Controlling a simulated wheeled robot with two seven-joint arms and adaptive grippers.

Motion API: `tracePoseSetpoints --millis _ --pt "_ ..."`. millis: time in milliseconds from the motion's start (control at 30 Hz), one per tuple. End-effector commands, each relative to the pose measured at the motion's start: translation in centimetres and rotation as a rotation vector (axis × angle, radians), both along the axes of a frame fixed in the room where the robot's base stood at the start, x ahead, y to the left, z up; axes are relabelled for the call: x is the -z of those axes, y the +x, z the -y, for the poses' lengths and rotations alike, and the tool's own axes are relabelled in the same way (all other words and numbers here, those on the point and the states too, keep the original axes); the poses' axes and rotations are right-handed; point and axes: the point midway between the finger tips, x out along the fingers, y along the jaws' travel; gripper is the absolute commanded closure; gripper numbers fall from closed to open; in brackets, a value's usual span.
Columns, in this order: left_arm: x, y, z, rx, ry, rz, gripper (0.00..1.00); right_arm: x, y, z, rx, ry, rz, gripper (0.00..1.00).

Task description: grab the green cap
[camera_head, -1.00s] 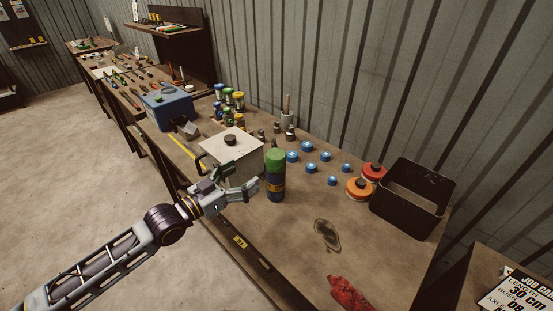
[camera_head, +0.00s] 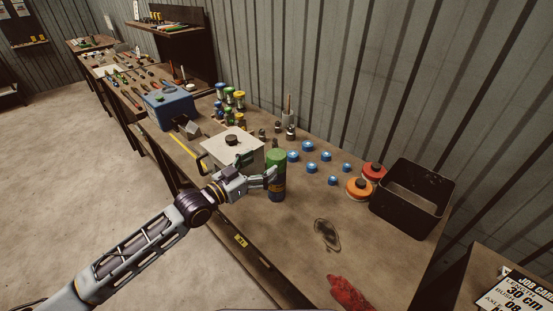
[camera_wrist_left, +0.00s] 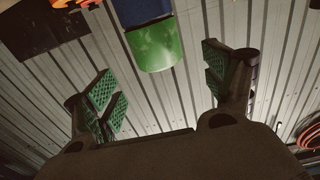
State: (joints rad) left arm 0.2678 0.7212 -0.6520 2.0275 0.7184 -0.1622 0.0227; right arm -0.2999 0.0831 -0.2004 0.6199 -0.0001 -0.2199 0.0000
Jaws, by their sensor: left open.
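The green cap (camera_head: 276,158) sits on top of an upright dark blue can (camera_head: 277,191) near the bench's front edge. My left gripper (camera_head: 257,169) is open beside the can, at about the height of the cap's lower part. One finger overlaps the can's near side in the head view. The left wrist view shows the picture turned over, with the green cap (camera_wrist_left: 154,46) ahead of and between the two spread, green-padded fingers (camera_wrist_left: 162,84). The cap looks apart from both pads. My right gripper is not in view.
A pale box with a black knob (camera_head: 238,155) stands just left of the can. Several blue caps (camera_head: 312,168), orange and red round containers (camera_head: 359,188) and a black bin (camera_head: 412,197) lie to the right. A red cloth (camera_head: 350,296) lies at the front. Bench around the dark stain (camera_head: 327,235) is clear.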

Motion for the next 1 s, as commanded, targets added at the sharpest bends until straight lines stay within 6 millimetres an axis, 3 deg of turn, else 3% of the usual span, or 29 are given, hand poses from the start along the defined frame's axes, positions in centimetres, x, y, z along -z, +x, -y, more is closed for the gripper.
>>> tracePoseSetpoints --millis 1000 --pt "0.0 2.7 2.7 0.0 -0.001 -0.001 0.16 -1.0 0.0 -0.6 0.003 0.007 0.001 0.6"
